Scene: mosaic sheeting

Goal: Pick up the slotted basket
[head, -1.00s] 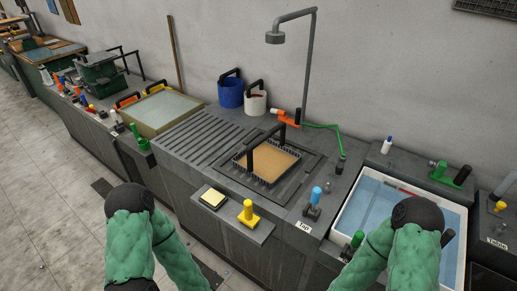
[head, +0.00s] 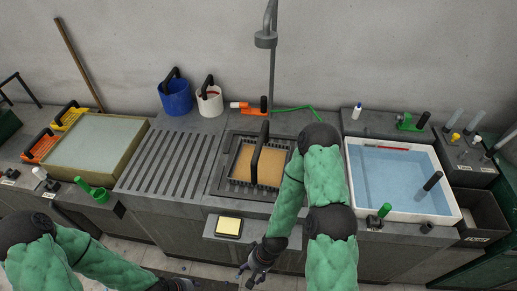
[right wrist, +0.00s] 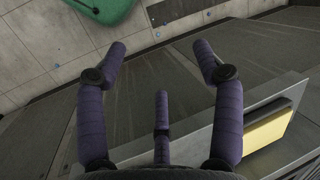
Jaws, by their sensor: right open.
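The slotted basket (head: 252,187) sits in the sink at the middle of the head view. It has dark slatted walls, a tall black handle and a tan, flat inside. My right arm covers the sink's right side. My right gripper (head: 254,272) hangs open and empty in front of the counter, nearer to me than the basket. In the right wrist view its purple fingers (right wrist: 160,60) are spread over the floor and counter front; the basket does not show there. My left gripper (head: 182,286) is partly cut off at the bottom edge.
A small ledge with a yellow pad (head: 229,227) juts out below the sink. A ribbed drainboard (head: 172,160) lies left, a white water tub (head: 452,213) right. A shower pipe (head: 266,40), blue bucket (head: 175,97) and white bucket (head: 210,101) stand behind.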

